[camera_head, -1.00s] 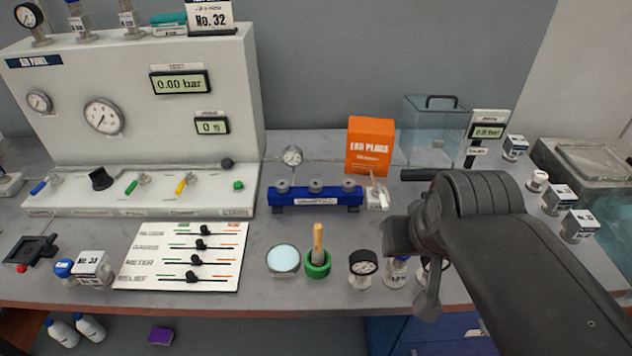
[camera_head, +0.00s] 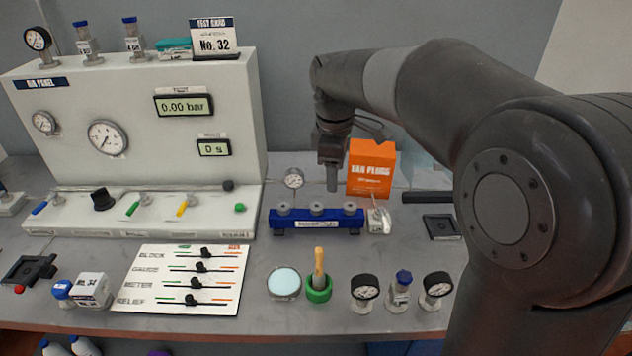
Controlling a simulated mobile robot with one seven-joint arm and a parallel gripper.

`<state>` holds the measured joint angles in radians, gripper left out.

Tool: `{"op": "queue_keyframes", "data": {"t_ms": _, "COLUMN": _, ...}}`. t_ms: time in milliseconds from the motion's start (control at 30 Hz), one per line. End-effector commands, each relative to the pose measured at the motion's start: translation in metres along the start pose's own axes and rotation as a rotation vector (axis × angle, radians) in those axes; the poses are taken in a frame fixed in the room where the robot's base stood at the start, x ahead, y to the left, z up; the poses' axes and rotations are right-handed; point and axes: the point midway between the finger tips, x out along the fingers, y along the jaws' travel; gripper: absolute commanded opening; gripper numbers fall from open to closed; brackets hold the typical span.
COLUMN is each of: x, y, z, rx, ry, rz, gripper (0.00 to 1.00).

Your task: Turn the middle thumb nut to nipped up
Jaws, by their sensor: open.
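The blue manifold (camera_head: 290,222) stands on the bench with three grey thumb nuts along its top. The middle thumb nut (camera_head: 316,208) sits between the left nut (camera_head: 284,208) and the right nut (camera_head: 350,208). My gripper (camera_head: 333,186) points down above and a little behind the manifold, between the middle and right nuts as seen here. It appears apart from the nuts. The jaws are open and seen nearly edge-on, with nothing visible between them.
A small gauge (camera_head: 294,179) stands behind the manifold's left part. The orange ear plugs box (camera_head: 371,168) is just right of my gripper. A green cup with a wooden handle (camera_head: 319,289), a round dish (camera_head: 284,283) and loose gauges (camera_head: 365,291) stand in front.

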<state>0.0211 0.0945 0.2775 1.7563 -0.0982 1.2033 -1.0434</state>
Motion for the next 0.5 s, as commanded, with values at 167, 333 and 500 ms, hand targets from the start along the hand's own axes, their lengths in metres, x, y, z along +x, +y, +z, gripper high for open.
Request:
{"op": "queue_keyframes", "data": {"t_ms": 167, "x": 0.026, "y": 0.033, "z": -0.031, "rx": -0.218, "ry": 0.011, "rz": -0.072, "gripper": 0.53}}
{"op": "queue_keyframes", "data": {"t_ms": 333, "x": 0.041, "y": 0.05, "z": -0.048, "rx": -0.353, "ry": 0.026, "rz": -0.111, "gripper": 0.53}}
{"op": "queue_keyframes", "data": {"t_ms": 500, "x": 0.049, "y": 0.054, "z": -0.054, "rx": -0.399, "ry": 0.033, "rz": -0.126, "gripper": 0.53}}
